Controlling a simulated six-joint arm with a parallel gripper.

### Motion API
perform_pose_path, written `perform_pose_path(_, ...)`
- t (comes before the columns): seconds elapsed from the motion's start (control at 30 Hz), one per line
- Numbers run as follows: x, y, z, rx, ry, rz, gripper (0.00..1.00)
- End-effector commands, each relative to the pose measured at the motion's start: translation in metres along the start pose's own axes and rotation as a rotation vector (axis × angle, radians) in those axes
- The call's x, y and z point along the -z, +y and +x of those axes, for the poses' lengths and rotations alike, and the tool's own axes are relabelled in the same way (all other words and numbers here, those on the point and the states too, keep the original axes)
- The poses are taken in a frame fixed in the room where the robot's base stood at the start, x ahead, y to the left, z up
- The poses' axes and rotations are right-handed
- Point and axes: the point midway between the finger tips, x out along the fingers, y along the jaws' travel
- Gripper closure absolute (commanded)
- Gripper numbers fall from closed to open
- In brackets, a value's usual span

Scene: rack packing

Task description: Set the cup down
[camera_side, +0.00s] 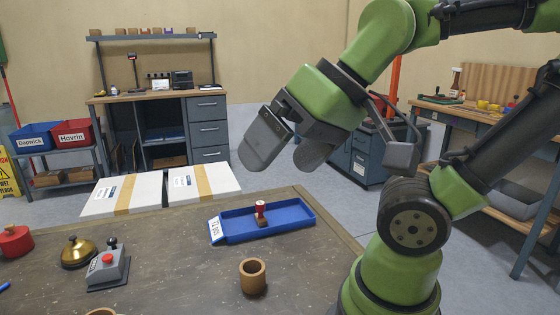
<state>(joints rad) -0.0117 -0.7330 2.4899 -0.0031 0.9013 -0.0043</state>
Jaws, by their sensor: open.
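A brown cup (253,277) stands upright on the dark worktable (185,262), near its front right part. Its open mouth faces up. My gripper (287,160) is open and empty, high above the table and apart from the cup. Its two grey fingers point down and to the left. Another brown rim (101,312) shows at the bottom edge of the view, mostly cut off.
A blue tray (290,226) holds a small red and brown object (261,213). A brass bell (78,253), a grey box with a red button (108,266) and a red round object (15,241) stand at the left. Two white boxes (200,182) lie behind the table.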

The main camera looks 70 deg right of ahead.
Motion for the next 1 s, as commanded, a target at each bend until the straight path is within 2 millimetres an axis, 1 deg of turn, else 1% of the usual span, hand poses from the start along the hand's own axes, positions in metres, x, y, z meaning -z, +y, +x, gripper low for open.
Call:
perform_pose_path(0.1,-0.002,0.003,-0.001,-0.002,0.013,0.019,0.00)
perform_pose_path(0.43,-0.001,0.002,-0.001,-0.001,0.011,0.016,0.00)
perform_pose_path(0.57,0.000,-0.002,0.003,0.005,-0.027,0.028,0.00)
perform_pose_path(0.67,0.001,-0.011,0.013,0.017,-0.122,0.064,0.00)
perform_pose_path(0.77,0.002,-0.027,0.029,0.031,-0.270,0.124,0.00)
perform_pose_path(0.87,0.000,-0.044,0.050,0.041,-0.432,0.195,0.00)
perform_pose_path(1.0,-0.007,-0.069,0.083,0.042,-0.651,0.302,0.00)
